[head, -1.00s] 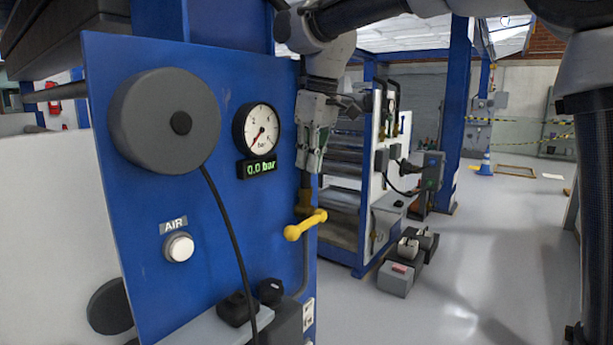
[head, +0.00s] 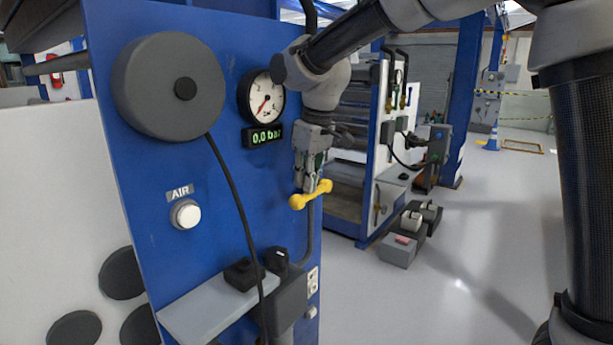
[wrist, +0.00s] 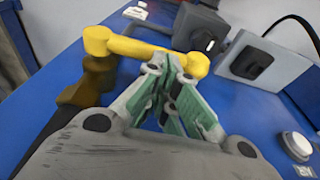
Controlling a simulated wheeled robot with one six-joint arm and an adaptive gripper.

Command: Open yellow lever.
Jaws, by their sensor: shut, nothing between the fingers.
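The yellow lever (head: 311,194) sticks out near the right edge of the blue panel, below the gauge. In the head view it lies roughly crosswise, rising a little to the right. My gripper (head: 307,188) points down with its fingertips right at the lever. In the wrist view the lever (wrist: 145,49) runs across just beyond the fingertips of my gripper (wrist: 170,65), over a brownish valve body (wrist: 86,82). The fingers are shut with nothing between them. The tips overlap the lever in the picture; I cannot tell whether they touch it.
The pressure gauge (head: 264,98) sits above a display (head: 263,136) reading 0.0 bar. A round AIR button (head: 186,214) is on the panel at left.

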